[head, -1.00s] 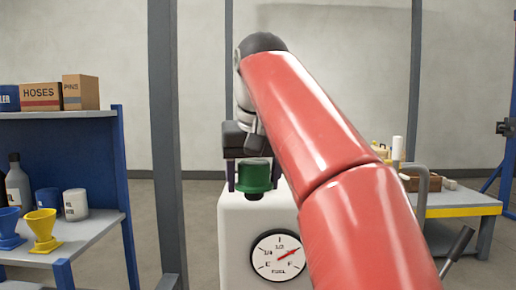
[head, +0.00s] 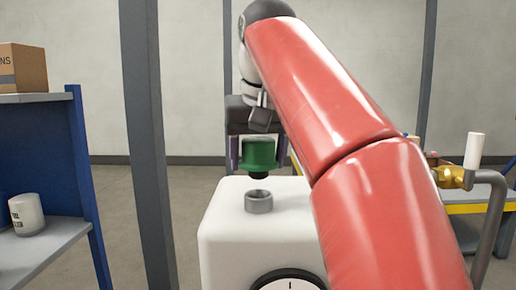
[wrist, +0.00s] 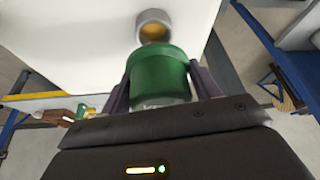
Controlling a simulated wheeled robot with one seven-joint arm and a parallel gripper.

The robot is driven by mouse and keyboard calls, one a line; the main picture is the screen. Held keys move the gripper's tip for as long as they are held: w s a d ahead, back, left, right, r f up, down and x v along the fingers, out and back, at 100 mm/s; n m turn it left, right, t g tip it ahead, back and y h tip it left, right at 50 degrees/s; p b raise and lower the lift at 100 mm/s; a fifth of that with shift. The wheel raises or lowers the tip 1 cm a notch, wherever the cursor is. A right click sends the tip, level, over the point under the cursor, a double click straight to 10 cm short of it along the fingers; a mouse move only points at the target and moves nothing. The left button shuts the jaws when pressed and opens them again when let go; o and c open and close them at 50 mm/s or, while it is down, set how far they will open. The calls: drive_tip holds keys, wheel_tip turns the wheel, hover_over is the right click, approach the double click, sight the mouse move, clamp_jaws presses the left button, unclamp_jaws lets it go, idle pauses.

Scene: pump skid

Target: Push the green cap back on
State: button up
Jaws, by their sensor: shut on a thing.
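The green cap (head: 259,152) is held between the two fingers of my gripper (head: 258,151), which is shut on its sides. A dark plug (head: 258,175) shows under the cap. The open grey filler neck (head: 259,202) stands on top of the white tank (head: 225,235). In the head view the cap is above the neck, with a small gap between them. In the wrist view the cap (wrist: 158,72) is in the gripper (wrist: 160,85), and the neck (wrist: 153,26) is just beyond it, with a yellowish inside. The cap's underside is hidden there.
A fuel gauge (head: 288,280) is on the tank's front. A blue shelf (head: 85,170) with a white can (head: 26,214) stands at the left. A bent pipe (head: 490,225) and brass valve (head: 455,177) are at the right.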

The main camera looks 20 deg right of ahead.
sight(261, 145)
drive_tip(key=shift+s+f, duration=0.1)
drive_tip(key=shift+f, duration=0.7)
drive_tip(key=shift+r, duration=0.1)
drive_tip(key=shift+f+b, duration=1.3)
drive_tip(key=shift+f, duration=0.5)
idle(0.4)
drive_tip(key=o, duration=1.1)
drive_tip(key=shift+r, duration=0.1)
drive_tip(key=p+v, duration=0.2)
drive_tip(key=v, duration=0.5)
drive_tip(key=shift+s+r+p, duration=0.2)
drive_tip(key=shift+r+p, duration=0.1)
